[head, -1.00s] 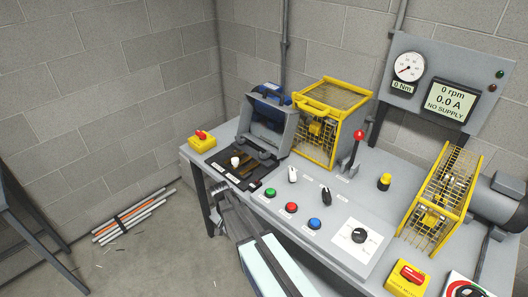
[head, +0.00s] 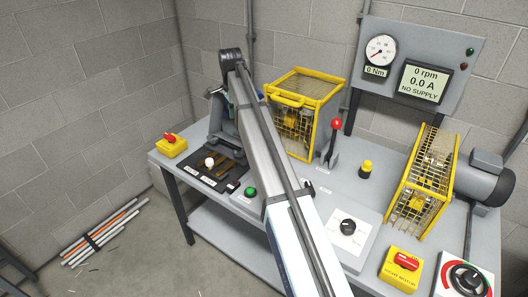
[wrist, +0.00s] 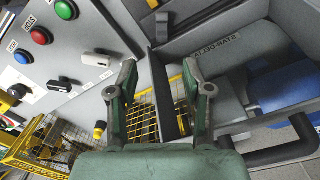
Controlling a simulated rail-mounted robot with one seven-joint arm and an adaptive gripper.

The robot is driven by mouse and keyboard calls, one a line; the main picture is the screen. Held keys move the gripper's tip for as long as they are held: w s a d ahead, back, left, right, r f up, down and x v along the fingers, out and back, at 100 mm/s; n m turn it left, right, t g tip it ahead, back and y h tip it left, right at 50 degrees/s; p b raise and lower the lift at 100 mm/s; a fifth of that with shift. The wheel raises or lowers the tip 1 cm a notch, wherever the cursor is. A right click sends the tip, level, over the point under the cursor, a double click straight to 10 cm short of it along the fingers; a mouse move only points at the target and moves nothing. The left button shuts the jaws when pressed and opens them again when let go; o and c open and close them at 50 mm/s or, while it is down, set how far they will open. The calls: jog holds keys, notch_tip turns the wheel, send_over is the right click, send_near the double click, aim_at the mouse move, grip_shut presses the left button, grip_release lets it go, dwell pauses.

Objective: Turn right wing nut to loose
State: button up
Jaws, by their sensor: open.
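My gripper (wrist: 159,80) is open and empty in the wrist view, with its two green-grey fingers apart. In the head view my gripper (head: 213,93) is at the grey open-lidded box (head: 214,122), and my arm hides much of that box. The wrist view shows the box's grey panel (wrist: 236,60), with upside-down lettering, just right of the fingers. A small dark grey piece (wrist: 162,28) lies beyond the fingertips; I cannot tell whether it is the right wing nut. No wing nut is clearly recognisable.
A yellow mesh cage (head: 298,112) and a red-knobbed lever (head: 334,140) stand right of my arm. A white knob (head: 209,162) sits on the black plate in front of the box. A second cage (head: 420,185) and a motor (head: 484,180) are at the right.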

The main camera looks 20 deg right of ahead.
jog(key=p, duration=0.4)
send_near(240, 150)
notch_tip(240, 150, down, 10)
jog(key=shift+d+f, duration=0.1)
dwell(0.3)
grip_shut()
